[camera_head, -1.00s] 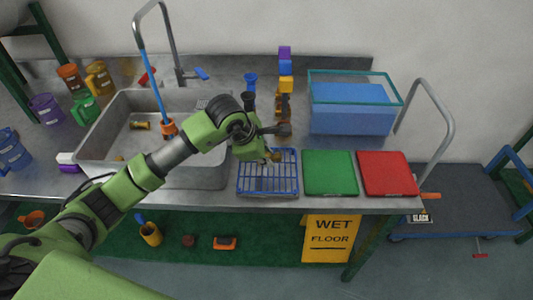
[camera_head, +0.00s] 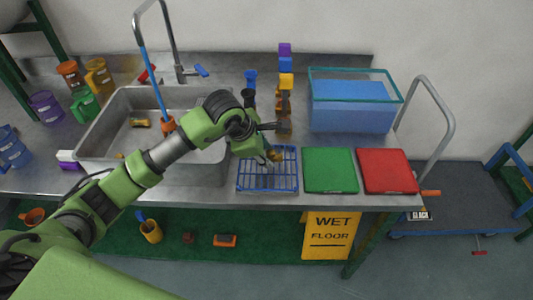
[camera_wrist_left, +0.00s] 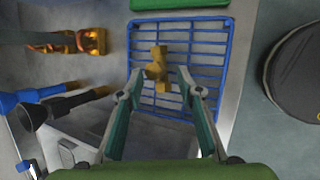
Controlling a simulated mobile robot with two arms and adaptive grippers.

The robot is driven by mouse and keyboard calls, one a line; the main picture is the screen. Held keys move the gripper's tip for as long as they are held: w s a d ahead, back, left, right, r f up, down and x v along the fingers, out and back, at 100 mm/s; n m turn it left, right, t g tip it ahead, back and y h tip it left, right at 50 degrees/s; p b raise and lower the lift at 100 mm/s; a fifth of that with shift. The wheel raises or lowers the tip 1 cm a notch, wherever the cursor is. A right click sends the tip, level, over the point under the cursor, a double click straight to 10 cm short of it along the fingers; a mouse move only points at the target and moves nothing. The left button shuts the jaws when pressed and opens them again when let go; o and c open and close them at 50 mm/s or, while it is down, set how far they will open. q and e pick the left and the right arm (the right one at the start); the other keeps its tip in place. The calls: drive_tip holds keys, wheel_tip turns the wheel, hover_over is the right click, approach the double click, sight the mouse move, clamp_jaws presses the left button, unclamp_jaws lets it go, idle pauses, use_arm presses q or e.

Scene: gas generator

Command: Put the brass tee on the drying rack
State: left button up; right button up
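The brass tee (camera_wrist_left: 157,68) shows in the left wrist view over the bars of the blue wire drying rack (camera_wrist_left: 221,50), and appears to rest on them. In the head view the tee (camera_head: 274,156) shows small at the upper right part of the rack (camera_head: 268,187). My left gripper (camera_head: 266,153) is above the rack, pointing down. In the left wrist view its fingers (camera_wrist_left: 160,78) are spread on either side of the tee, with gaps showing between them and it. My right gripper is not in view.
A green board (camera_head: 330,170) and a red board (camera_head: 386,171) lie right of the rack. The sink (camera_head: 100,140) is to the left, with a tall faucet.

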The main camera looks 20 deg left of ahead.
use_arm(q)
drive_tip(key=b+v, duration=0.1)
drive_tip(key=v, duration=1)
drive_tip(key=shift+s+a, duration=0.1)
drive_tip(key=shift+s, duration=0.05)
